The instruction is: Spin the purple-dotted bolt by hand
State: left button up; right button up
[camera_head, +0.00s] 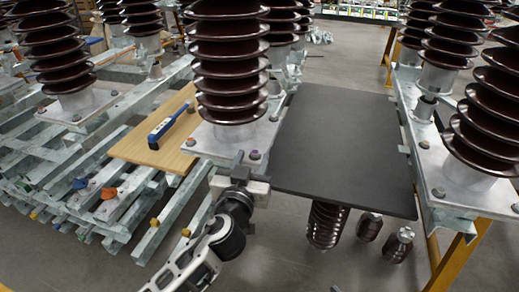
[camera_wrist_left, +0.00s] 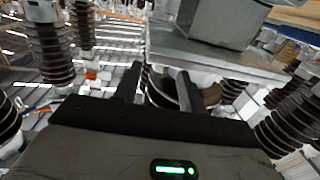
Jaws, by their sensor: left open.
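The purple-dotted bolt (camera_head: 254,154) appears as a small bolt head with a purplish top at the front right corner of a pale metal base plate (camera_head: 212,147). The plate carries a dark brown ribbed insulator (camera_head: 228,70). My left gripper (camera_head: 240,158) is at the plate's front edge, just left of and very close to the bolt; I cannot tell whether it touches. In the left wrist view its two fingers (camera_wrist_left: 158,88) stand apart with no object clearly held between them. The plate's edge (camera_wrist_left: 220,62) lies just beyond the fingers. I cannot pick out the bolt there. My right gripper is not in view.
A dark flat panel (camera_head: 345,140) lies right of the plate. A wooden board (camera_head: 150,145) with a blue-handled tool (camera_head: 168,127) lies left. Galvanized beams (camera_head: 60,165) fill the left side. Several insulators stand around; grey floor (camera_head: 290,250) shows in front.

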pick_arm(q)
jog(key=shift+w+d, duration=0.15)
jog(key=shift+w, duration=0.45)
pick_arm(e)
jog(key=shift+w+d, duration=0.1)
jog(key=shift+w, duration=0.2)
pick_arm(q)
jog(key=shift+s, duration=0.1)
grip_shut()
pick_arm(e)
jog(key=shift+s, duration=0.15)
pick_arm(q)
jog(key=shift+h, duration=0.3)
